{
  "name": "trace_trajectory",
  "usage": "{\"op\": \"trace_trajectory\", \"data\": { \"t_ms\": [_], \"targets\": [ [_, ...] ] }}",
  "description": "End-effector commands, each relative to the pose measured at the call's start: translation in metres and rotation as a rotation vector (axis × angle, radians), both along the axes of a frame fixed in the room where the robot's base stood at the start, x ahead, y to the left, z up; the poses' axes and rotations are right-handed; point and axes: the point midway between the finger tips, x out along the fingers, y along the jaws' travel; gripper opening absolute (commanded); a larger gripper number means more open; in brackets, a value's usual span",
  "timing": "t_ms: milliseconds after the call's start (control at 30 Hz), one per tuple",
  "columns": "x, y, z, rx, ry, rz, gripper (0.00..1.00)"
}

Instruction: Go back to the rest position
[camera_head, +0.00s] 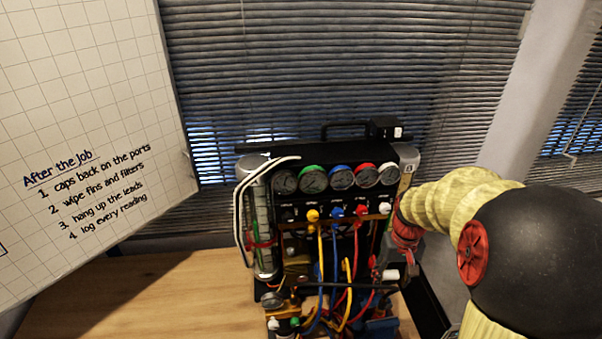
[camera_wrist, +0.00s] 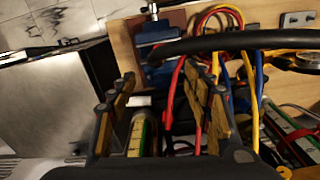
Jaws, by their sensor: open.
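My gripper (camera_wrist: 166,88) is open in the wrist view, with its two fingers apart. A cylinder with a yellow-green scale (camera_wrist: 138,135) and a red hose (camera_wrist: 175,90) show between or beyond the fingers; I cannot tell if either touches them. In the head view my arm comes in from the right and ends beside the right side of the gauge rig (camera_head: 328,158). My fingertips cannot be made out clearly there.
Yellow, blue and red hoses (camera_head: 321,260) hang in front of the rig. A wooden bench (camera_head: 130,295) is clear at the left. A whiteboard (camera_head: 80,110) stands at the left, and blinds (camera_head: 340,70) are behind. A blue vise-like part (camera_wrist: 158,38) shows in the wrist view.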

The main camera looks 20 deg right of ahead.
Motion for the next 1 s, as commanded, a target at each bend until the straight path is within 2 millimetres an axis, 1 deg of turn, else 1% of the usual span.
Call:
{"op": "trace_trajectory", "data": {
  "t_ms": [167,233,300,367,567,800,900,1000],
  "targets": [
    [-0.003,0.002,-0.002,0.005,0.008,-0.033,0.5],
    [-0.016,0.011,-0.007,0.021,0.033,-0.062,0.5],
    [-0.028,0.021,0.002,0.019,0.03,-0.089,0.5],
    [-0.033,0.036,0.009,0.009,0.011,-0.088,0.5],
    [-0.044,0.093,0.027,-0.038,-0.095,-0.017,0.5],
    [-0.065,0.172,0.035,-0.084,-0.308,0.169,0.5],
    [-0.072,0.197,0.038,-0.091,-0.397,0.253,0.5],
    [-0.075,0.214,0.044,-0.092,-0.462,0.313,0.5]
  ]
}}
